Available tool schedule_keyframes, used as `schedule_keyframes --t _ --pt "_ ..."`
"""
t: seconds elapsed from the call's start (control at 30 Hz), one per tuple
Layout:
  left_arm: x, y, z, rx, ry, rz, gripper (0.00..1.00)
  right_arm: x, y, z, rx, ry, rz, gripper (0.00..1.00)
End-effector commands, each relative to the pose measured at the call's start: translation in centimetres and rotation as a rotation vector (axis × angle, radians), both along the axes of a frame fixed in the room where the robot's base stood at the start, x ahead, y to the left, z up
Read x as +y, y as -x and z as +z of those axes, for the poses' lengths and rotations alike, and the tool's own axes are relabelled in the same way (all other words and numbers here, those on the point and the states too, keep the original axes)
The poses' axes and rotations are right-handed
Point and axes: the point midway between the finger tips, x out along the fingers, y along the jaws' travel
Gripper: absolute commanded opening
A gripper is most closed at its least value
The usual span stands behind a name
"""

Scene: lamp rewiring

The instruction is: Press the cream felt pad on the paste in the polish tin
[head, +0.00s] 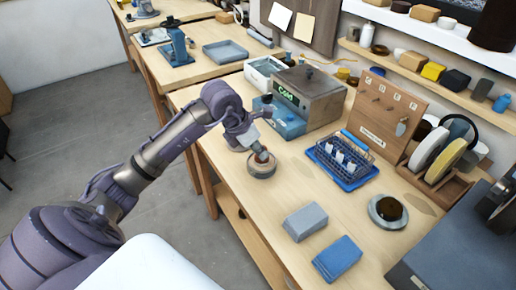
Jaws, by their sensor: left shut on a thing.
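My left gripper (257,148) is shut on the reddish-brown knob on top of a round, pale-sided pad, which looks like the cream felt pad (262,170). The pad is at the left part of the bench, near its front edge. I cannot tell whether it touches the bench top. Its underside is hidden. A round silver tin with dark brown paste, which looks like the polish tin (388,209), stands open on the bench to the right, well apart from the pad. My right gripper is not in view.
A grey block (305,221) and a blue block (338,257) lie between pad and tin, nearer the front. A blue tray with a wire rack (345,163) stands behind them. A grey box with a display (309,95) and upright discs (447,158) stand at the back.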

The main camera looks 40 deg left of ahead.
Motion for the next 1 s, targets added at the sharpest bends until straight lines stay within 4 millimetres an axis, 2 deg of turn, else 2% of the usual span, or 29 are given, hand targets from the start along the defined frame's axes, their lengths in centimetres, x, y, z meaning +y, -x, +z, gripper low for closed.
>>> schedule_keyframes --t 0.47,1.0 --pt "0.0 0.0 0.3 0.001 0.0 0.0 0.0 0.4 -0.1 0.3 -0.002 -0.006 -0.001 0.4" --pt "0.0 0.0 4.6 0.0 -0.002 0.0 0.0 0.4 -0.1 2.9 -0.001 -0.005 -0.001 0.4"
